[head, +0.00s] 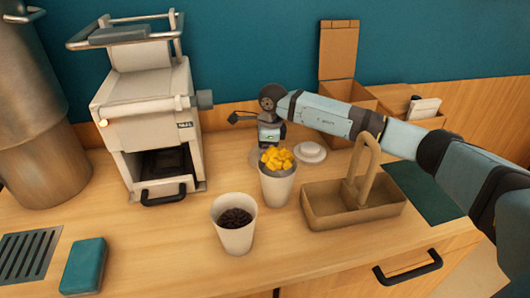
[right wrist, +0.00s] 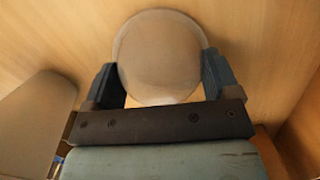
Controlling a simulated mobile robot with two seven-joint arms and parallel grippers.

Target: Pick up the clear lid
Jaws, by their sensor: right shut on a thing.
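My right gripper (head: 268,146) reaches down behind the cup with yellow topping. In the right wrist view its two fingers (right wrist: 160,80) press on opposite sides of the round, see-through lid (right wrist: 158,50). The gripper is shut on this clear lid, which also shows in the head view (head: 257,156), partly hidden by the gripper and the cup. The lid looks to be at or close to the counter; I cannot tell whether it touches. My left gripper is not in view.
A cup with yellow topping (head: 277,184) stands just in front of my right gripper. A cup of dark beans (head: 235,234) is nearer. A white lid (head: 311,152) lies to the right. A handled carrier (head: 352,215) and a machine (head: 150,112) flank the cups.

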